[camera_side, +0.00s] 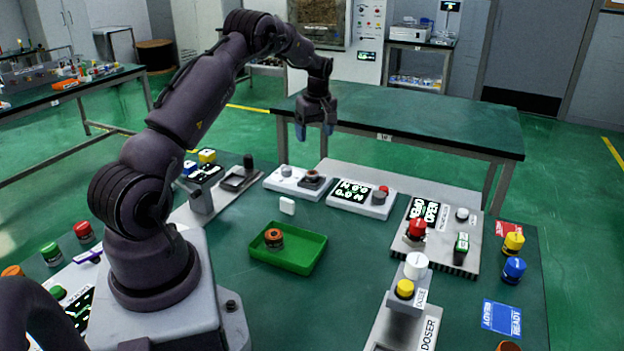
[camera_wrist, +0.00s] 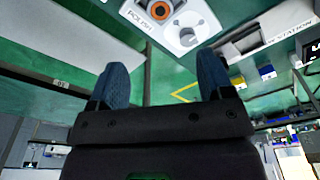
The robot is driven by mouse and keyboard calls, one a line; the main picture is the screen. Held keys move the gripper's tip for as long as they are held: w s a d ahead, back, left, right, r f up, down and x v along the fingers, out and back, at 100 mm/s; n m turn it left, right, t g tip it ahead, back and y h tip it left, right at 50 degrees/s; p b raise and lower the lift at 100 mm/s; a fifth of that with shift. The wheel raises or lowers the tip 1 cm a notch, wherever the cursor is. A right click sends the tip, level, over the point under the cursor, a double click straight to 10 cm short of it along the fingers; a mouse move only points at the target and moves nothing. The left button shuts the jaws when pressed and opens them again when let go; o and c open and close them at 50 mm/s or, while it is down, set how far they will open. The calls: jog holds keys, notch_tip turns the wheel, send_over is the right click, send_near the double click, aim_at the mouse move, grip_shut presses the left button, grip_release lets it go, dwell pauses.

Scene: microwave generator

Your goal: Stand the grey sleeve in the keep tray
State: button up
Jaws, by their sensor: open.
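The green tray (camera_side: 305,262) lies on the bench near the middle of the side view. A short orange-and-dark ring-shaped piece (camera_side: 273,238) is in its left part. I cannot tell for sure which piece is the grey sleeve. A dark grey round part (camera_side: 312,178) is on the white unit behind the tray. The wrist view shows a unit labelled POLISH with an orange-ringed dark opening (camera_wrist: 159,12) and a grey round part (camera_wrist: 187,35). My gripper (camera_side: 314,130) is open and empty, high above the bench's back edge; its fingers (camera_wrist: 162,78) are wide apart.
A white display unit (camera_side: 361,197) stands right of the white unit (camera_side: 290,183). A panel with red and green controls (camera_side: 437,235) is farther right, and a doser (camera_side: 404,310) is at front right. Bench around the tray is mostly clear.

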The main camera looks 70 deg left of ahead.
send_over(312, 173)
notch_tip(312, 173, down, 8)
jog(key=shift+w+d+r, duration=0.1)
notch_tip(312, 173, down, 5)
jog(key=shift+f, duration=0.1)
dwell(0.3)
jog(key=c, duration=1.1)
